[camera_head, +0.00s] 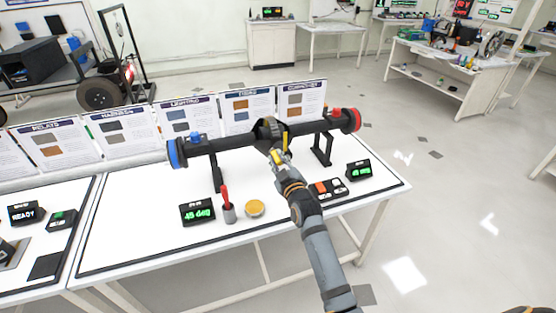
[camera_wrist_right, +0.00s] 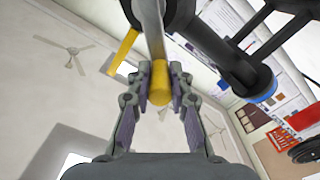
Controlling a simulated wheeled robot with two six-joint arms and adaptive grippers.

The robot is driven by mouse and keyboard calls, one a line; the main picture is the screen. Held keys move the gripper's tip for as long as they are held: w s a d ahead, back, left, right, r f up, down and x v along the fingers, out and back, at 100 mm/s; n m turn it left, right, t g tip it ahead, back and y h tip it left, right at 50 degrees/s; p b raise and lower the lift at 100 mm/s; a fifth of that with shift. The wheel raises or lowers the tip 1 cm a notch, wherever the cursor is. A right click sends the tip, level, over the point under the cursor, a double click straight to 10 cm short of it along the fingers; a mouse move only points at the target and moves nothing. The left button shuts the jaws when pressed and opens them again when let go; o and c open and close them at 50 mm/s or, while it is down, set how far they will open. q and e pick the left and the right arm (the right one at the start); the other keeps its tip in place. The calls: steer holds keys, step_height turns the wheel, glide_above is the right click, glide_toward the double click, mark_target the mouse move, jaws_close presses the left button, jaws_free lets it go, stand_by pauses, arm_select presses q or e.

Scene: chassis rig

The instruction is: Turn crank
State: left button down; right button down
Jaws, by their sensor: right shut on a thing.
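A black axle (camera_head: 225,143) lies across a stand on the white table, with a blue left end (camera_head: 175,153) and a red right end (camera_head: 356,119). Its round middle housing (camera_head: 268,131) carries the crank. My right gripper (camera_head: 280,160) reaches up to the crank from the front right. In the right wrist view the fingers (camera_wrist_right: 161,88) are on both sides of the crank's yellow grip (camera_wrist_right: 158,76), shut on it. A grey rod (camera_wrist_right: 150,25) runs up from the grip towards the dark housing. My left gripper is not in view.
A display (camera_head: 197,213) reads what looks like 45 deg. A red-handled tool in a grey cup (camera_head: 228,213), a yellow disc (camera_head: 254,208) and a button box (camera_head: 328,189) stand in front of the axle. Poster boards (camera_head: 182,121) line the back. The table's front left is clear.

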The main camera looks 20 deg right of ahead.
steer(key=shift+a+f+n, duration=0.2)
steer(key=shift+f+n, duration=0.05)
steer(key=shift+n, duration=0.25)
steer(key=c, duration=1.2)
jaws_free()
steer(key=shift+s, duration=0.1)
steer(key=s, duration=1.1)
steer(key=shift+s+d, duration=0.15)
steer(key=shift+s, duration=0.25)
steer(key=shift+f, duration=0.1)
